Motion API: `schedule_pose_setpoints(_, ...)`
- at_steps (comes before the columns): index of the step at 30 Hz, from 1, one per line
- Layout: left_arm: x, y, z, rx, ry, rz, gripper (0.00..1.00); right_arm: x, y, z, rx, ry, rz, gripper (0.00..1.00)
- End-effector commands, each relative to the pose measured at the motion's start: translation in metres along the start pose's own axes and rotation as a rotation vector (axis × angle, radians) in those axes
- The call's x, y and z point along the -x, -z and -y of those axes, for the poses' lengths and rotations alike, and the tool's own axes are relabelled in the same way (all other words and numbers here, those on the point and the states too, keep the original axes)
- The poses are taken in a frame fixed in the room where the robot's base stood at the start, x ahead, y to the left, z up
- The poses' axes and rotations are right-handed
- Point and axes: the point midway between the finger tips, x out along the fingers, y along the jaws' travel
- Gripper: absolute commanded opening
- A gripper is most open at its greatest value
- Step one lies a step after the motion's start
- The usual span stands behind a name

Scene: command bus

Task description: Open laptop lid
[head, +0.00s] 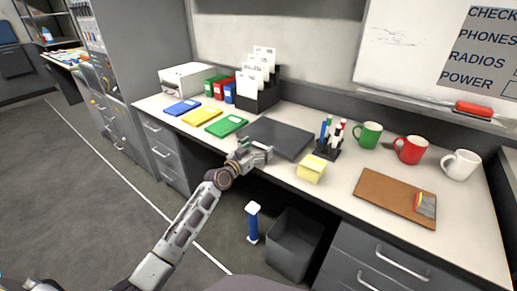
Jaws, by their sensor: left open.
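The laptop (278,137) is a flat dark slab on the desk, with its lid closed. It lies between the green folder and the pen holder. My left gripper (262,152) is at the laptop's front edge, near its left front corner. Its jaws are open, and whether they touch the lid is too small to tell. My right gripper is not in the head view.
A yellow note block (311,170) and a pen holder (327,149) stand right of the laptop. A green folder (226,126) lies on its left, and a black file rack (258,97) stands behind. A grey bin (293,245) is below the desk (340,190).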

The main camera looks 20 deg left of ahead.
Motion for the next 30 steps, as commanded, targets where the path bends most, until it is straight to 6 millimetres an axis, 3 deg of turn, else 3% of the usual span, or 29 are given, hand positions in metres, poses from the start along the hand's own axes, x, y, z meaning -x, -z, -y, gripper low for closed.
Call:
schedule_pose_setpoints(12, -0.003, -0.0001, -0.0006, 0.0, -0.001, 0.0, 0.92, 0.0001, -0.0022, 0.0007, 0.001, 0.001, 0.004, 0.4)
schedule_pose_setpoints(30, -0.0035, 0.0015, 0.0, -0.001, 0.0, -0.002, 0.14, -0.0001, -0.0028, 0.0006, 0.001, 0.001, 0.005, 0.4)
